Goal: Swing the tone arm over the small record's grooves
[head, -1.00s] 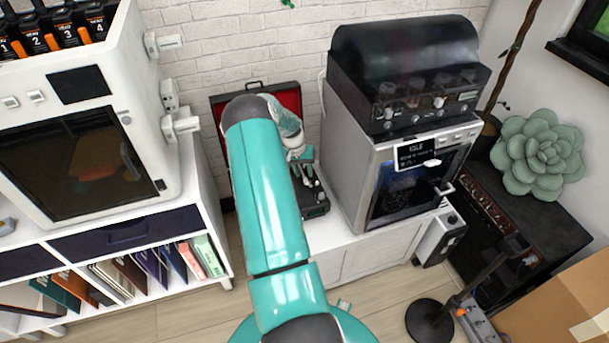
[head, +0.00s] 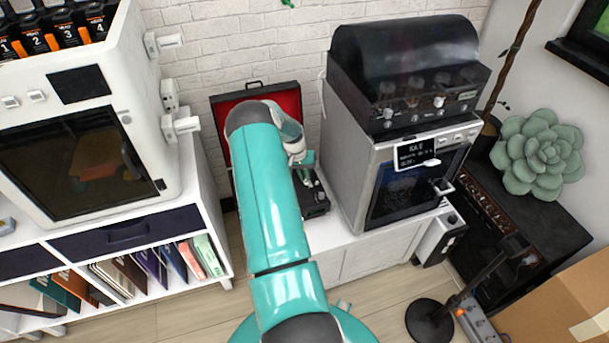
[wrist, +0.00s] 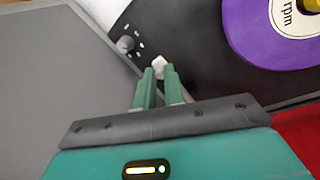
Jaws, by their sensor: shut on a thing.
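The small record (wrist: 265,32) is purple with a pale label and lies at the upper right of the wrist view, on the black deck of the record player (wrist: 190,40). My gripper (wrist: 159,76) is shut on a small white piece (wrist: 158,65) that appears to be part of the tone arm. It is left of the record's edge, apart from the grooves. The rest of the tone arm is hidden or cannot be made out. In the head view the open player case (head: 287,97) has a red-lined lid, and my arm covers most of its deck.
A steel oven-like machine (head: 345,150) stands close on the case's right, its grey side filling the wrist view's left. A white 3D-printer-like cabinet (head: 150,110) stands to the left. A small knob (wrist: 125,44) is on the deck. The brick wall is behind.

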